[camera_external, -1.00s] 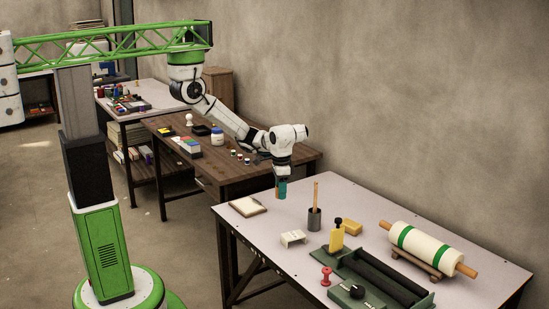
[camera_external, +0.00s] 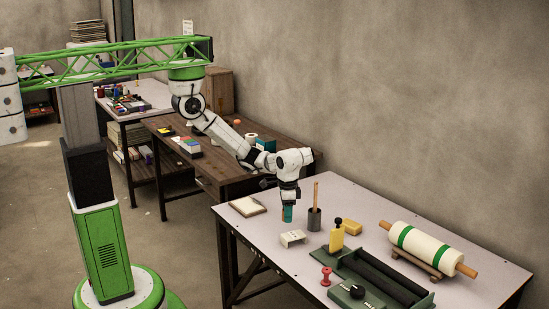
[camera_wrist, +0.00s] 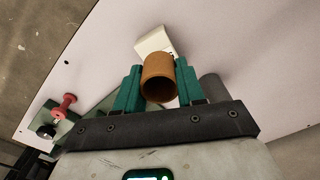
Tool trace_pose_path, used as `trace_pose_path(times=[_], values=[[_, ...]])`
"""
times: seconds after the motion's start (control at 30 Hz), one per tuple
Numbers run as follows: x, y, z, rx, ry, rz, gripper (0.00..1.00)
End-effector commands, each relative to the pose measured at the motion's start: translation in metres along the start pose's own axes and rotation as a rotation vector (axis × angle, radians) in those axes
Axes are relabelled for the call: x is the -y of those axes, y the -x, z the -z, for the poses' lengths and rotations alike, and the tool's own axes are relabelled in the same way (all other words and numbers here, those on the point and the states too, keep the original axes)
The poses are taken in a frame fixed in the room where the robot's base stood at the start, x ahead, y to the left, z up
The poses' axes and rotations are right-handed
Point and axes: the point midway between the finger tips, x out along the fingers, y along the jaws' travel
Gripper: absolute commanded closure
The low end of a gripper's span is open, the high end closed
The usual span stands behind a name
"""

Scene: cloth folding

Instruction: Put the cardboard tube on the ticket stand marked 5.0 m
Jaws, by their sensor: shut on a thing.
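The brown cardboard tube (camera_wrist: 157,66) is held between the teal fingers of my gripper (camera_wrist: 158,80) in the wrist view, with its open end facing the camera. In the external view my gripper (camera_external: 288,214) points down above the light table, and its fingers mostly hide the tube. A small white stand (camera_external: 292,239) is on the table, nearer the camera than the gripper. The white stand (camera_wrist: 153,42) also shows in the wrist view, partly behind the tube. I cannot read any 5.0 m mark.
A dark grey cup (camera_external: 314,220) with a wooden stick stands close right of the gripper. A notepad (camera_external: 248,206) lies left.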

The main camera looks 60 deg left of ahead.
Motion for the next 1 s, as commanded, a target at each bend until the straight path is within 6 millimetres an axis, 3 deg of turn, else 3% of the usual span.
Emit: trace_pose_path(times=[0.03, 0.2, 0.57, 1.0], values=[[-0.001, -0.013, 0.006, 0.002, 0.002, -0.002, 0.89], [-0.001, -0.024, 0.02, -0.001, 0.0, 0.001, 0.89], [-0.002, -0.06, 0.028, -0.001, 0.0, 0.002, 0.89], [-0.002, -0.066, 0.027, 0.0, 0.0, 0.0, 0.89]])
